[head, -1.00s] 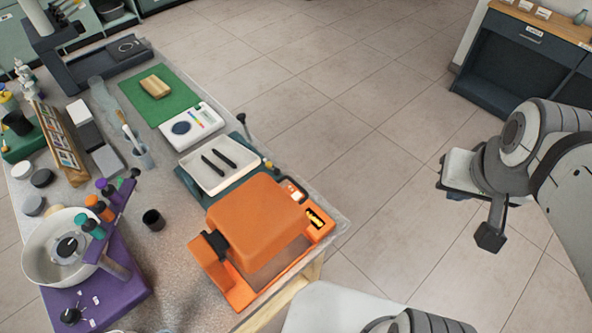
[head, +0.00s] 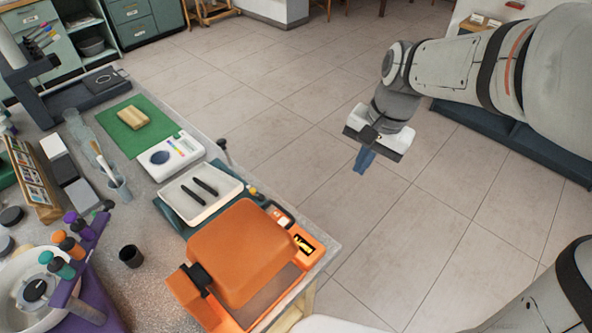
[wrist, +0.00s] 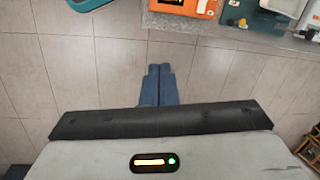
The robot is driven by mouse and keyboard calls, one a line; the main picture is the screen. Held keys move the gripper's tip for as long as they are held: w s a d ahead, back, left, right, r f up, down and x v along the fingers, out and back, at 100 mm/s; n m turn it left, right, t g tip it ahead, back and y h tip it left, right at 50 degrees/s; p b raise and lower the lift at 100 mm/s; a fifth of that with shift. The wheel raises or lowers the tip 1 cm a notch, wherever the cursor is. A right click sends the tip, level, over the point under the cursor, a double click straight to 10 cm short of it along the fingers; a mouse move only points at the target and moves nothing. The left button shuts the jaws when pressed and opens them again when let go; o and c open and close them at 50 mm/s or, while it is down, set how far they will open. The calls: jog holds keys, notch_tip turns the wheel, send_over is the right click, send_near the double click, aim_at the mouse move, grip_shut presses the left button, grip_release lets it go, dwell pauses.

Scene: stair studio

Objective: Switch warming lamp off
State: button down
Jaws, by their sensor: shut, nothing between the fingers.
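An orange device with a boxy hood (head: 242,250), which looks like the warming lamp, stands at the near right corner of the workbench. Its right side carries a small pale part in a dark frame (head: 280,216) and a black panel with yellow marks (head: 303,244). Part of its orange body (wrist: 205,8) shows at the top of the wrist view. I cannot tell the switch's position. My gripper (head: 364,162) hangs over the floor, right of the bench and apart from the lamp. Its blue fingers (wrist: 157,85) are together and empty, pointing down in the head view.
A white tray with two dark bars (head: 200,193) lies behind the lamp. A white device with a dark disc (head: 167,156) and a green mat (head: 120,128) lie farther back. A black cup (head: 131,256) stands left of the lamp. Tiled floor right of the bench is clear.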

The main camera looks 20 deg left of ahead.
jog(key=w+a+f+m+g+b, duration=0.2)
jog(key=a+f+g, duration=0.1)
jog(key=a+f, duration=0.9)
jog(key=a, duration=0.3)
jog(key=shift+w+a+f+m+g+b, duration=0.3)
jog(key=shift+w+f+g, duration=0.05)
jog(key=shift+g, duration=0.05)
jog(key=p+x, duration=0.2)
jog(key=x, duration=1.2)
jog(key=shift+s+a+f, duration=0.15)
jog(key=shift+s+f, duration=0.1)
jog(key=shift+f, duration=0.05)
jog(key=shift+w+r, duration=0.1)
jog(key=shift+w, duration=0.05)
